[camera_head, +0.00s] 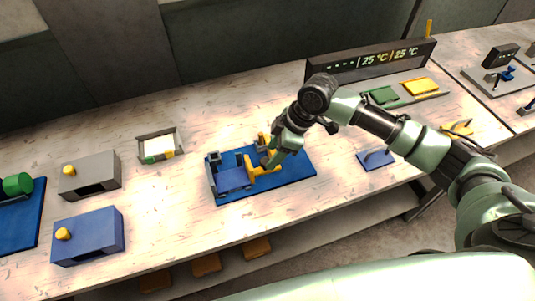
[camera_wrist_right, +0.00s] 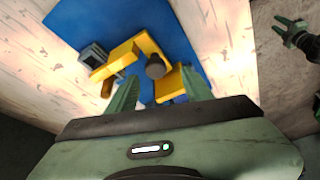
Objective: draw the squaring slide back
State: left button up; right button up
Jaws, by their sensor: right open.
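A blue fixture (camera_head: 293,172) lies on the bench in the middle of the head view, with a blue block and yellow parts on it. The yellow slide piece (camera_head: 262,172) sits on the fixture beside the blue block; yellow parts (camera_wrist_right: 147,48) with a dark round knob (camera_wrist_right: 155,67) also show in the right wrist view. My right gripper (camera_head: 268,158) is over the fixture at the yellow parts. In the wrist view its two green fingers (camera_wrist_right: 160,88) stand apart, with yellow between and just beyond them. I cannot tell whether they touch it. My left gripper is not in the head view.
Left of the fixture stand a grey box (camera_head: 90,176), a blue box (camera_head: 88,236) and a small tray (camera_head: 143,145). A small blue plate (camera_head: 375,160) lies to the right. A dark display bar (camera_head: 370,60) stands behind. Bench around the fixture's front is clear.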

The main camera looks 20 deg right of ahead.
aim_at(266, 160)
jog(key=x, duration=0.3)
jog(key=shift+w+r, duration=0.1)
jog(key=shift+w, duration=0.2)
jog(key=shift+w+a+f+p, duration=0.1)
jog(key=shift+f+p, duration=0.2)
jog(key=shift+f, duration=0.3)
jog(key=c, duration=1)
grip_shut()
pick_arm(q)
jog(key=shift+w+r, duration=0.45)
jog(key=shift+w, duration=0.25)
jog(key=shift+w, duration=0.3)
pick_arm(e)
jog(key=shift+w, duration=0.1)
